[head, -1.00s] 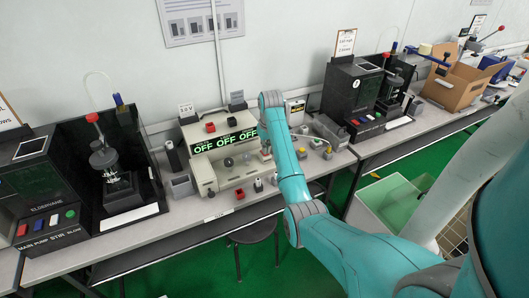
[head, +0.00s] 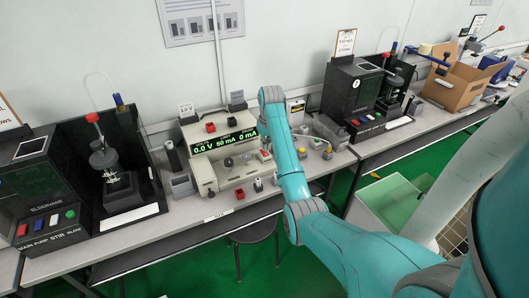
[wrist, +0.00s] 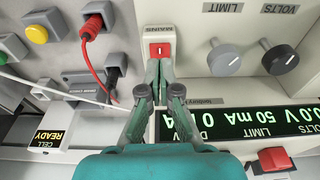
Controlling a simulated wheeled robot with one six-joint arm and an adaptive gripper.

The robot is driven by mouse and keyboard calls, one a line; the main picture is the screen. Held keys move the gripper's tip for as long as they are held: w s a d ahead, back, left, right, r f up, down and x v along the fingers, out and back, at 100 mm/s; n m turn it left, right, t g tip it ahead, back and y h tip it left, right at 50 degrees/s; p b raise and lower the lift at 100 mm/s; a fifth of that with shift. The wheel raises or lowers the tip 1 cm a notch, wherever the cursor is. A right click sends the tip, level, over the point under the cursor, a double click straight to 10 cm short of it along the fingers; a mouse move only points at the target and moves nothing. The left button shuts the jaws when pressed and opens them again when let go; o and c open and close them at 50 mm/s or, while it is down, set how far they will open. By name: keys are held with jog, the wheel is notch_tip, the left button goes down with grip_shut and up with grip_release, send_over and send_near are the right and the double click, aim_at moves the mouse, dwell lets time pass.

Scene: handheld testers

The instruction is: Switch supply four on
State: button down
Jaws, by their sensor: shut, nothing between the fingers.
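The power supply (head: 232,172) is a beige bench unit on the middle bench. Its green display (head: 225,142) is lit and reads 0.0 V, 50 mA, 0 mA; part of it shows upside down in the wrist view (wrist: 245,130). A red rocker switch (wrist: 160,50), under a label that seems to say mains, sits on its panel. My gripper (wrist: 159,68) is shut and empty, with its fingertips just beside the switch; I cannot tell whether they touch. In the head view my arm hides most of the gripper. No number four is readable on the supply.
Black test stations stand left (head: 120,150) and right (head: 350,95). A stool (head: 255,232) stands below.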

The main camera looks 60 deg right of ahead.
aim_at(266, 154)
jog(key=shift+r, duration=2.35)
jog(key=shift+s, duration=0.1)
